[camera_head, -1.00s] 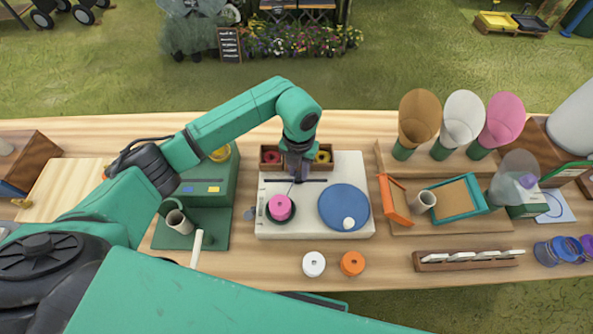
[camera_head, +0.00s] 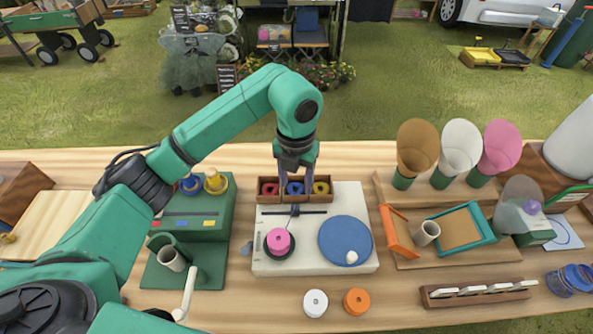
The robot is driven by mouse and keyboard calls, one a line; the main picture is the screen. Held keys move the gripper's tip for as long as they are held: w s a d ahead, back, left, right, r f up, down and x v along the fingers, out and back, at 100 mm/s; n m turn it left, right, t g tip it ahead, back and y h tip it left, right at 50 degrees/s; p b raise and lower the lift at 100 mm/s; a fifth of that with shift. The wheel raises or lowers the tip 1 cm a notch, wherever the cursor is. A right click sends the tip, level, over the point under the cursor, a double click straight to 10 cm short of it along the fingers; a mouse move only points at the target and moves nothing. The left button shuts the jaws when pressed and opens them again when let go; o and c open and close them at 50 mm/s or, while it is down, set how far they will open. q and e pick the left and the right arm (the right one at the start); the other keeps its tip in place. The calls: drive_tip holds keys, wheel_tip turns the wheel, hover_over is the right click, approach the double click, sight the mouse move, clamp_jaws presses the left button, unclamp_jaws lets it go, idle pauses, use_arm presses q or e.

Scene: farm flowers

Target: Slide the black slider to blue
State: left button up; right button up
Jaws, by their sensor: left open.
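The black slider (camera_head: 294,210) sits on a thin dark rail (camera_head: 315,212) on the white board (camera_head: 352,196), near the middle of the rail. Behind the rail is a brown wooden tray with three compartments: a red ring (camera_head: 269,189) at left, a blue ring (camera_head: 294,188) in the middle and a yellow ring (camera_head: 320,188) at right. The slider lines up roughly with the blue ring. My left gripper (camera_head: 296,180) is open above the tray, pointing down, its fingers on either side of the blue ring in the picture. It appears apart from the slider. My right gripper is out of view.
A pink roll (camera_head: 279,240) and a blue disc (camera_head: 345,241) are on the board. White (camera_head: 315,303) and orange (camera_head: 357,301) rings lie in front.

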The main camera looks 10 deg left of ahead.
use_arm(q)
wheel_tip(320, 180, up, 6)
drive_tip(key=shift+f, duration=0.15)
idle(0.3)
